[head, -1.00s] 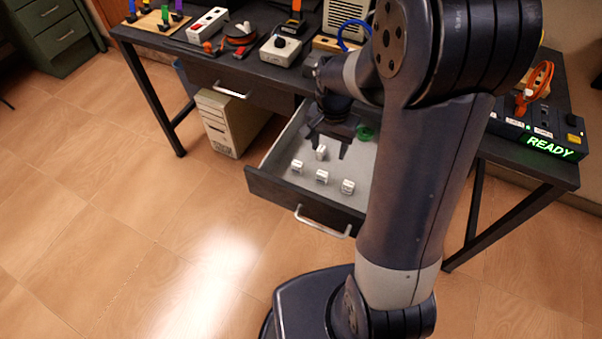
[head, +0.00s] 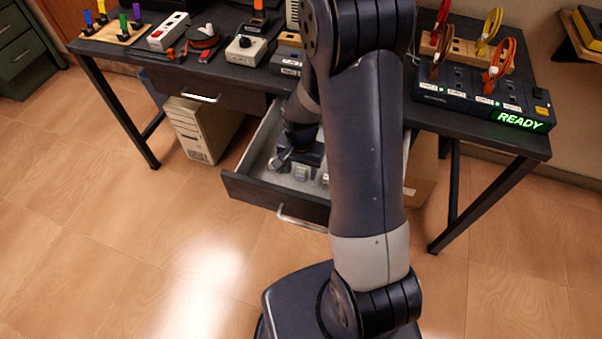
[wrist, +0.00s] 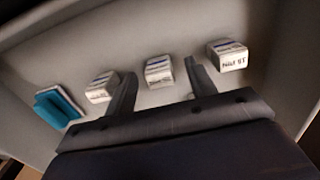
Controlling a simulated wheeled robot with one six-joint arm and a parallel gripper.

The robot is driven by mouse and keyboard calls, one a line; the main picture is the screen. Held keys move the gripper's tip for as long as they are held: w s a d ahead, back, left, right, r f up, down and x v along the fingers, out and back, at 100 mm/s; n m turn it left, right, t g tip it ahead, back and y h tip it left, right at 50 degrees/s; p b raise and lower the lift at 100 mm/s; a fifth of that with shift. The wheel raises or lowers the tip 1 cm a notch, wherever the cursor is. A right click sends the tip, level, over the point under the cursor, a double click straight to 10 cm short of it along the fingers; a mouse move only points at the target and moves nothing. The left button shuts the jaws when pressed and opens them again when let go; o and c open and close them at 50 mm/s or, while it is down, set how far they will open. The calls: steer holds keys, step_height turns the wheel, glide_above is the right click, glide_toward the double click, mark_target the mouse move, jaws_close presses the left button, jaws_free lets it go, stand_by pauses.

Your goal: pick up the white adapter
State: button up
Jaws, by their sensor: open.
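Several small white blocks with printed labels lie in the open drawer, and I cannot tell which one is the white adapter. In the wrist view, a middle block (wrist: 158,71) sits between the fingers of my gripper (wrist: 160,70), which is open and empty. A second block (wrist: 102,87) lies left of the left finger. A third block (wrist: 227,56) lies beyond the right finger. In the head view my gripper (head: 300,160) is down inside the drawer, with a white block (head: 301,173) close by. My arm hides part of the drawer.
The drawer front (head: 262,193) and its side walls surround the gripper. A teal item (wrist: 57,106) lies at the drawer's left in the wrist view. The black desk (head: 235,76) with devices stands above.

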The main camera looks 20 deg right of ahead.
mark_target(301, 169)
steer(key=shift+c, duration=0.4)
steer(key=c, duration=1)
step_height(301, 169, up, 10)
steer(key=p, duration=0.1)
